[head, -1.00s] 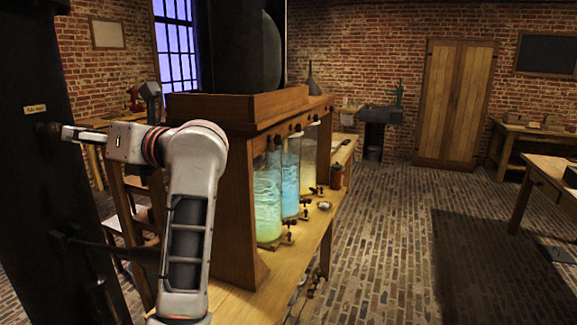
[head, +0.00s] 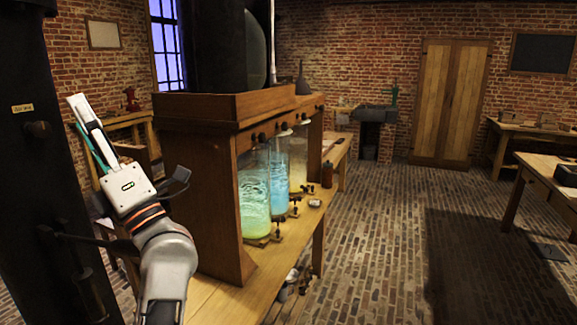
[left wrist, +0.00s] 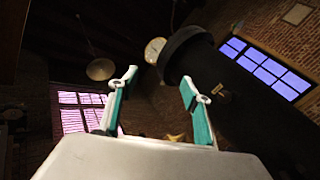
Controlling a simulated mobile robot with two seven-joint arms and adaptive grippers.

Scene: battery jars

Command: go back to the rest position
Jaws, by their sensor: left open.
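My left gripper (head: 82,125) is raised at the left of the head view, pointing up, in front of the dark column and left of the wooden jar stand (head: 200,190). In the left wrist view its two teal-and-white fingers (left wrist: 155,105) stand apart with nothing between them. The glass jars stand in a row in the stand: a green one (head: 254,200), a blue one (head: 279,182) and a pale yellow one (head: 298,165). The gripper is apart from the jars. My right gripper is not in view.
The dark column (head: 30,200) with a small label stands close on the left. A wooden workbench (head: 225,298) bears the jar stand. Another table (head: 545,185) stands at the right. The brick floor (head: 385,230) between them is clear.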

